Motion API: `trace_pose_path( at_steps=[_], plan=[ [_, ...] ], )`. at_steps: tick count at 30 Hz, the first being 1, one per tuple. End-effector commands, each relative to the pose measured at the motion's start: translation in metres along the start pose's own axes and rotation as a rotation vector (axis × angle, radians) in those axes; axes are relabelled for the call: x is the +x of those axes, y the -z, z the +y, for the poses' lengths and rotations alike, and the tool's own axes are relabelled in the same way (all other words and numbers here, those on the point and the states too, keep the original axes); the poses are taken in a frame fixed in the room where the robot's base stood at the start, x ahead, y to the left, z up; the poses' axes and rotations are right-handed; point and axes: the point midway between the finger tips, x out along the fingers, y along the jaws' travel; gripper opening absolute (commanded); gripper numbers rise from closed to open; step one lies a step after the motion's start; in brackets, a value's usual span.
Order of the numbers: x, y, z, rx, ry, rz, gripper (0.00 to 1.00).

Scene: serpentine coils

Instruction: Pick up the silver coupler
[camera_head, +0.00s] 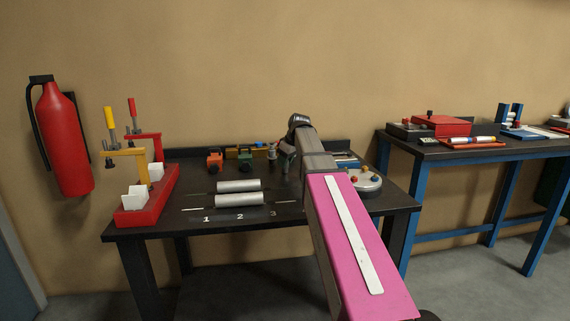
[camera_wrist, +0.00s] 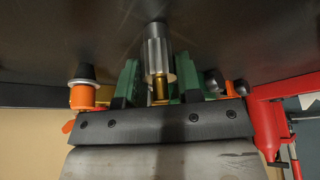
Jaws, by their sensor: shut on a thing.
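The silver coupler (camera_wrist: 157,52), a ribbed silver cylinder with a brass-coloured core, sits between the two green fingers of my gripper (camera_wrist: 158,82) in the wrist view. The gripper is shut on it. In the head view my pink and grey arm reaches over the dark workbench (camera_head: 160,232), and its far end hides most of the gripper and the coupler. A small grey upright piece (camera_head: 272,153) shows just left of the arm's end; I cannot tell whether it is the coupler.
Two silver cylinders (camera_head: 239,186) lie near the painted numbers. A red clamp stand (camera_head: 150,203) holding white blocks is at the bench's left. Orange and green fixtures (camera_head: 214,160) stand at the back. A round grey box with coloured buttons (camera_head: 367,182) is right of my arm.

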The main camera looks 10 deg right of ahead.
Motion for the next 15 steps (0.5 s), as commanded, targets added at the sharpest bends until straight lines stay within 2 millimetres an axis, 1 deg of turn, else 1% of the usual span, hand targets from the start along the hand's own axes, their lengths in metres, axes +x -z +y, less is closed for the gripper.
trace_pose_path(
  at_steps=[5,8,10,12,15],
  plan=[
    [-0.013,0.006,0.001,0.000,-0.001,0.001,0.06],
    [-0.026,0.012,0.001,0.000,-0.002,0.002,0.06],
    [-0.038,0.017,0.001,0.000,-0.002,0.001,0.06],
    [-0.044,0.022,-0.019,-0.004,-0.001,0.002,0.06],
    [-0.054,0.033,-0.042,-0.005,-0.001,0.001,0.06]
  ],
)
